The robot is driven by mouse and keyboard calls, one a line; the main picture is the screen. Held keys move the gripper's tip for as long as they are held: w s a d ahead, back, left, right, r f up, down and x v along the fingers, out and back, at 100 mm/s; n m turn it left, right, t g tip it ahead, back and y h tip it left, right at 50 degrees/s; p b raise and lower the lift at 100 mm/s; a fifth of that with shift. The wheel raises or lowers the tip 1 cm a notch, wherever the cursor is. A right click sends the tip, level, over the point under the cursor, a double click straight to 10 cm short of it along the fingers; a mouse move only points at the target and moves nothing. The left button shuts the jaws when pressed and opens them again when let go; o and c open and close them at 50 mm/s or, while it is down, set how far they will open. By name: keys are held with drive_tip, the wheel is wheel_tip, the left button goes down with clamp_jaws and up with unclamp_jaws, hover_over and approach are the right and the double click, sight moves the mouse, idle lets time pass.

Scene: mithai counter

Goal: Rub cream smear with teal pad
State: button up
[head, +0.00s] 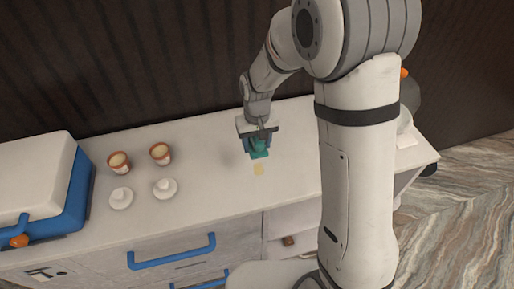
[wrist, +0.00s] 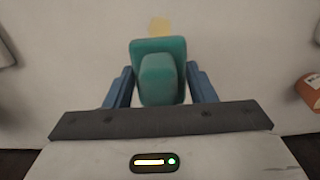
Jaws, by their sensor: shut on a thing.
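The teal pad (head: 259,153) is in my gripper (head: 258,146) above the white counter. In the wrist view the teal pad (wrist: 158,47) has a raised block on top, and the blue fingers of my gripper (wrist: 161,88) are shut on that block from both sides. The cream smear (head: 259,170) is a small pale yellow patch on the counter, just in front of the pad in the head view. It also shows in the wrist view (wrist: 160,24), just beyond the pad's far edge, its near part possibly hidden by the pad.
Two terracotta cups (head: 119,162) (head: 160,153) and two white lidded pieces (head: 121,198) (head: 165,188) stand to the left on the counter (head: 215,190). A blue and white box (head: 40,190) is at far left. The counter around the smear is clear. Drawers with blue handles (head: 172,252) are below.

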drive_tip(key=shift+s+a+f+b, duration=0.1)
drive_tip(key=shift+s+f+b, duration=0.1)
drive_tip(key=shift+b, duration=0.15)
